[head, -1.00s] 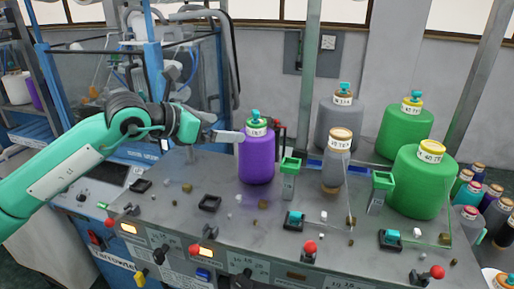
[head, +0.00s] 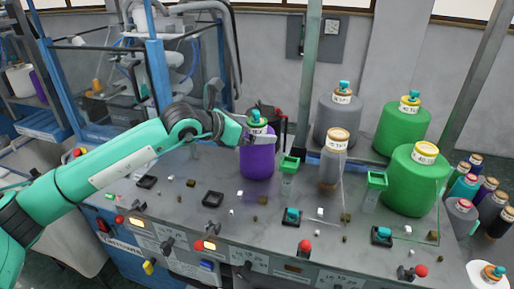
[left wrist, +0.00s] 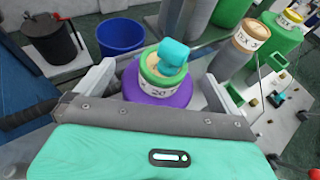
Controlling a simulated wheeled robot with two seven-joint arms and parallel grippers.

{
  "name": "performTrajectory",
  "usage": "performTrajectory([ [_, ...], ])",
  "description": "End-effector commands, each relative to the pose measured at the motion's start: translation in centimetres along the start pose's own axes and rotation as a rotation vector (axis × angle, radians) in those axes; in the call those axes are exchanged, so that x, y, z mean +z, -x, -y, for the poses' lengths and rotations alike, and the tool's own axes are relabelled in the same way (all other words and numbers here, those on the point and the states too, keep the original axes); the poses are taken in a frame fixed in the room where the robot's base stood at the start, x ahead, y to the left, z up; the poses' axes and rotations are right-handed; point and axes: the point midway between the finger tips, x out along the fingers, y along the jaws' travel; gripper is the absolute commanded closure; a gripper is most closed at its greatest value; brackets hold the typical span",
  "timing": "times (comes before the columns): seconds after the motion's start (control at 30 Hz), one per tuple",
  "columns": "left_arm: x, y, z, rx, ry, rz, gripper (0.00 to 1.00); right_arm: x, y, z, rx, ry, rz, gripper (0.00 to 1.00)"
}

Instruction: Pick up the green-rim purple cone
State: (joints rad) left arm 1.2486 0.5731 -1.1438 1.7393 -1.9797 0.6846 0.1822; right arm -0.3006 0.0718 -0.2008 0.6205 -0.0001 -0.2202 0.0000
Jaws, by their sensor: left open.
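The green-rim purple cone (head: 257,160) stands upright on the grey machine top, with a green rim, white label and teal cap at its top. In the left wrist view the cone (left wrist: 158,92) is seen from above. My left gripper (head: 255,137) is open at the cone's upper part. In the left wrist view the fingers of this gripper (left wrist: 158,72) lie to either side of the cone's top; contact cannot be told. My right gripper is not in view.
A brown-topped grey cone (head: 332,165) and two green clips (head: 288,165) (head: 376,182) stand right of the purple cone. Larger grey (head: 340,122) and green cones (head: 415,180) stand further right. Small blocks and red-knobbed levers (head: 305,246) dot the front.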

Motion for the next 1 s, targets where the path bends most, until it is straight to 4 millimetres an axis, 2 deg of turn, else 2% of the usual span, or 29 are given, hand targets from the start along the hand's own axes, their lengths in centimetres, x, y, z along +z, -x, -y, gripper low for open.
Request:
performTrajectory([
  [0.1, 0.0, 0.0, 0.0, 0.0, 0.0, 0.0, 0.0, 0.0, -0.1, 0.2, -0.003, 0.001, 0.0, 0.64],
  [0.43, 0.0, 0.0, 0.0, -0.001, 0.0, 0.001, 0.65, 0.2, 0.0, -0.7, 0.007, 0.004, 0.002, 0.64],
  [0.77, 0.4, 0.2, 0.0, 0.0, -0.001, 0.004, 0.65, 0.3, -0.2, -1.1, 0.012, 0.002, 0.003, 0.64],
  [1.0, 2.6, 1.1, 0.0, 0.0, -0.003, 0.006, 0.65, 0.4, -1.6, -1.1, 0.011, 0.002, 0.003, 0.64],
])
